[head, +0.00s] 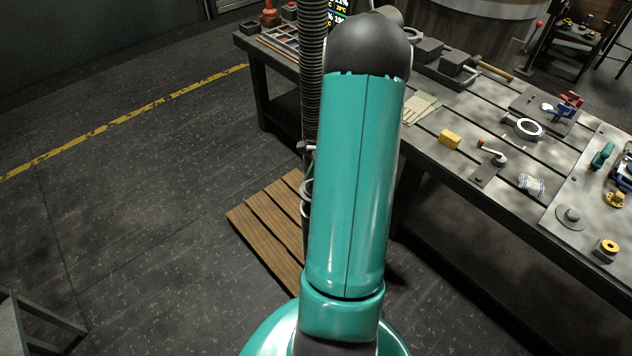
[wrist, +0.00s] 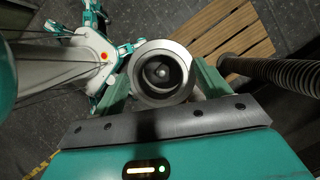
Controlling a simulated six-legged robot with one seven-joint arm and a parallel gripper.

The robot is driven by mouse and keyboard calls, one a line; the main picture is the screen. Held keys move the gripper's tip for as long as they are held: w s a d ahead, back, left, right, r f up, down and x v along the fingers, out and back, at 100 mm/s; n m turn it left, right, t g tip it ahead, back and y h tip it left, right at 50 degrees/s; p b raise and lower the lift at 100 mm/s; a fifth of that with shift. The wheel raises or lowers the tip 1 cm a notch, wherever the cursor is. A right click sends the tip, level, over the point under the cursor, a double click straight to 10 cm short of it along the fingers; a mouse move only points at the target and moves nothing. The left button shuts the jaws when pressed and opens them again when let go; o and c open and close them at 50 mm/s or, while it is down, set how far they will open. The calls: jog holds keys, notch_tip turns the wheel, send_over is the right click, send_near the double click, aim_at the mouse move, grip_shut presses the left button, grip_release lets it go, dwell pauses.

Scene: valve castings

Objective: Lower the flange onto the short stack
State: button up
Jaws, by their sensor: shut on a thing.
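The flange (wrist: 160,99), a grey metal ring with a dark bore, shows in the wrist view. My gripper (wrist: 162,76) is shut on it, one green finger on each side. Through the bore I see a dark round shape with a small light centre; I cannot tell what it is. In the head view my own arm hides the gripper and the flange. I cannot make out the short stack for sure in either view. A grey disc with a raised hub (head: 571,217) lies on the right of the bench, apart from my arm.
A ribbed hose (head: 312,75) hangs close to my arm and shows in the wrist view (wrist: 270,72). A wooden pallet (head: 264,232) lies on the floor.

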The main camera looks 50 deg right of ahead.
jog(key=shift+f, duration=0.15)
jog(key=shift+f, duration=1.1)
jog(key=shift+f, duration=0.1)
dwell(0.3)
jog(key=shift+f, duration=2.05)
jog(key=o, duration=1.4)
jog(key=shift+c, duration=0.2)
jog(key=v, duration=1.3)
jog(key=shift+r, duration=0.35)
jog(key=shift+d, duration=0.1)
